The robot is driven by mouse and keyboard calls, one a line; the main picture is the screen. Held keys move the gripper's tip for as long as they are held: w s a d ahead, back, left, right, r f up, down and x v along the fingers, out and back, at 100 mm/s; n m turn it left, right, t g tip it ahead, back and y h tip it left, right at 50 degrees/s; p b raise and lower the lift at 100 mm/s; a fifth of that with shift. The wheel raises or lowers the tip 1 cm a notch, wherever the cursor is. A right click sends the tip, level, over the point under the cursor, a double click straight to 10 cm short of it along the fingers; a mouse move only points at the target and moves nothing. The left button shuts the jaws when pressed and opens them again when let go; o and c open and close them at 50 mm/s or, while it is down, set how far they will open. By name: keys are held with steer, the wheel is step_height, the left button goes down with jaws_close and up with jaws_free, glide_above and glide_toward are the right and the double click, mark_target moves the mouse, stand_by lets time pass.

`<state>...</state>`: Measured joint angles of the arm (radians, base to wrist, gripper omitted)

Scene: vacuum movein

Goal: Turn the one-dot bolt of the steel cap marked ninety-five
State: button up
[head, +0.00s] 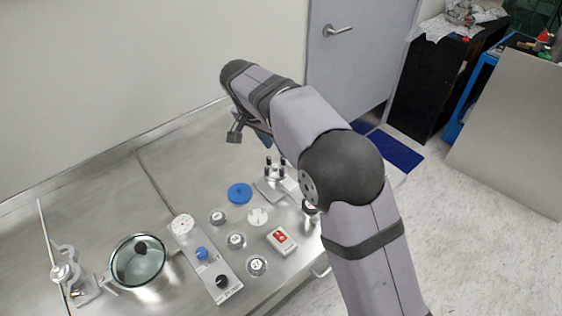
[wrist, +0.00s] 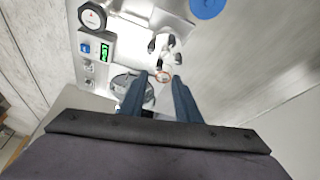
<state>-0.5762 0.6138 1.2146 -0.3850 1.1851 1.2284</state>
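Several small steel caps with dotted tops stand on the steel table in the head view: one at the back (head: 217,216), one in the middle (head: 236,240) and one at the front (head: 256,265). Their markings are too small to read, so I cannot tell which is marked ninety-five or which bolt has one dot. In the wrist view my gripper (wrist: 158,78) has its two blue fingers apart with nothing held between them. It is raised above the table, behind the caps in the head view, where my arm partly hides it.
A fixture with black posts (head: 275,172) stands behind the caps. A blue disc (head: 240,193), white disc (head: 258,216) and red-and-white box (head: 281,241) lie nearby. A knob panel (head: 213,271) and lidded pot (head: 138,262) stand left. The table's back left is clear.

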mark_target(282, 158)
steer(key=shift+m, duration=0.4)
steer(key=shift+p+x, duration=0.95)
steer(key=shift+x, duration=2.65)
jaws_close()
